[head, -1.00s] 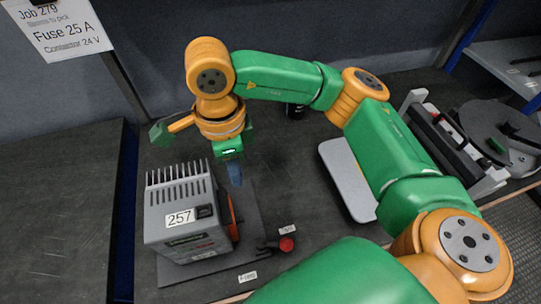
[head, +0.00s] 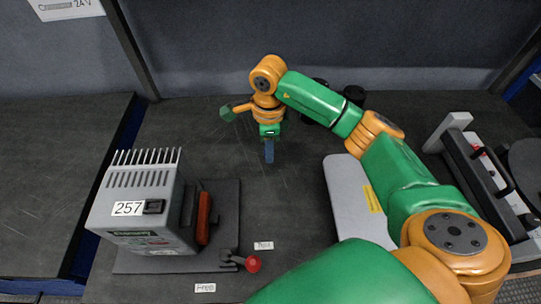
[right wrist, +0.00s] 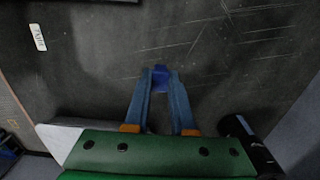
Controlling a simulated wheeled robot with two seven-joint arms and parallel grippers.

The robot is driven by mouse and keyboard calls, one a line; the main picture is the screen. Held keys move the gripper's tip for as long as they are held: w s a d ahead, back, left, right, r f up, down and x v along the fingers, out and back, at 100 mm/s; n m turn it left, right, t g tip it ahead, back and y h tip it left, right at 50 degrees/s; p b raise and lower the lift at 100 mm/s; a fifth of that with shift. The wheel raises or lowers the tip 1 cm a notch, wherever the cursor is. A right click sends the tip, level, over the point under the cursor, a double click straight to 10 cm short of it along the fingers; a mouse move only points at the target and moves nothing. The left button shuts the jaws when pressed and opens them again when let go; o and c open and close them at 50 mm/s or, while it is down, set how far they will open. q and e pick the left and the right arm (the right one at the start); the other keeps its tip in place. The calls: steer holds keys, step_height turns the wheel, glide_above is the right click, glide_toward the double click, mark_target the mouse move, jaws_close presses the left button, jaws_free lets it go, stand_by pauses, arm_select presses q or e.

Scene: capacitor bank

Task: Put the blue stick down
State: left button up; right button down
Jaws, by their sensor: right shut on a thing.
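My right gripper (head: 269,160) points down over the dark work surface, behind and to the right of the grey unit marked 257. In the right wrist view its two blue-grey fingers (right wrist: 160,84) are shut on the blue stick (right wrist: 160,74). Only a short blue part of the stick shows between the fingertips, against the dark surface. I cannot tell whether its lower end touches the surface. In the head view the stick cannot be told apart from the fingers. My left gripper is not in view.
The grey finned unit (head: 140,205) stands on a dark plate with a red-knobbed lever (head: 252,264). A light grey case (head: 345,195) lies right. A grey frame device (head: 470,165) is farther right. Dark cylinders (head: 354,95) stand behind. The surface between is mostly clear.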

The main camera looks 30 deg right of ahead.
mark_target(270, 167)
steer(key=f, duration=0.3)
steer(key=shift+w+d+f+p, duration=0.2)
steer(key=shift+f+p, duration=0.2)
steer(key=shift+f, duration=0.1)
steer(key=shift+f+b, duration=0.55)
steer(key=shift+b, duration=0.1)
steer(key=c, duration=0.8)
jaws_free()
steer(key=shift+o, duration=0.2)
